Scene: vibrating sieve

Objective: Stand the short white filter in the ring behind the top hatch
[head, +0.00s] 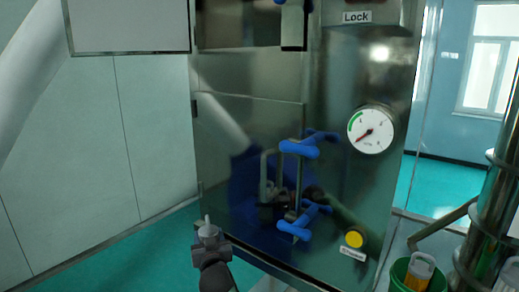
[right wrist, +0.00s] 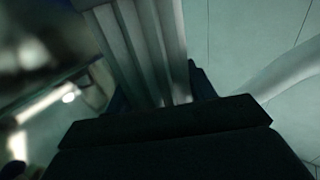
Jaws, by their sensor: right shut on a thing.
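My right gripper (head: 209,243) is low in the head view, in front of the steel cabinet's lower left edge. It is shut on a small whitish piece with a pointed tip, the filter (head: 207,231), which stands up from the jaws. In the right wrist view the filter (right wrist: 140,50) shows as pale, ribbed lengths beyond the dark gripper (right wrist: 165,115). The top hatch area (head: 238,22) is cut off by the head view's upper edge. I cannot see the ring. My left gripper is not in view.
The steel cabinet (head: 250,130) has blue handles (head: 300,148), a gauge (head: 371,130) and a yellow button (head: 354,239). A pale panel (head: 130,25) sits at upper left. A green bucket (head: 398,275) at lower right holds a white and orange piece. Steel pipes stand at the right edge.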

